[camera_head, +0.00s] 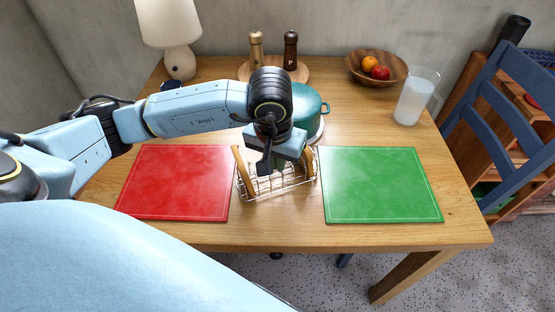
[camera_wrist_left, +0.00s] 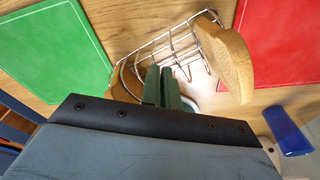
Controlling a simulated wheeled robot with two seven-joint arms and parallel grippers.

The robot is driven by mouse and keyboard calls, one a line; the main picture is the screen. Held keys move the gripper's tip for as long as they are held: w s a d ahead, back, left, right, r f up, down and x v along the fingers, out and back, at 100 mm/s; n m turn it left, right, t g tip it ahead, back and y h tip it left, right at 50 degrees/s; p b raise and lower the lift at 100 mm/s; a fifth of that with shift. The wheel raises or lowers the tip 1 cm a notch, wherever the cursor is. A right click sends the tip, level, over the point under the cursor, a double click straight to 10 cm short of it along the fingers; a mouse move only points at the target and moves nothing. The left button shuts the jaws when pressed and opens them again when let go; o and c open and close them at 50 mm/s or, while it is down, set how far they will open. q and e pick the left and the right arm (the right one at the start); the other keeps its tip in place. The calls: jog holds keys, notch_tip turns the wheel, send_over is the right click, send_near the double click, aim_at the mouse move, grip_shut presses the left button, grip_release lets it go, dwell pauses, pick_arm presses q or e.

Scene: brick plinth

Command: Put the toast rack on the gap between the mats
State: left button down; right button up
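The toast rack (camera_head: 280,186) is a wire rack with tan end pieces. It stands over the strip of wood between the red mat (camera_head: 178,182) and the green mat (camera_head: 380,184). I cannot tell whether it touches the table. My left gripper (camera_head: 266,166) points down over it, hiding its upper middle. In the left wrist view the two green fingers (camera_wrist_left: 161,88) are close together at the wires of the rack (camera_wrist_left: 170,50), with one tan end piece (camera_wrist_left: 228,56) to the right. My right gripper is not in view.
A teal pot (camera_head: 308,101) stands just behind the rack, close to my left gripper. Behind are a lamp (camera_head: 168,30), two mills (camera_head: 290,50) on a round board, a fruit bowl (camera_head: 362,75) and a glass jug (camera_head: 414,100). Both mats are bare.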

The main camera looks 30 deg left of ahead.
pick_arm(q)
jog(key=c, duration=1.7)
grip_release()
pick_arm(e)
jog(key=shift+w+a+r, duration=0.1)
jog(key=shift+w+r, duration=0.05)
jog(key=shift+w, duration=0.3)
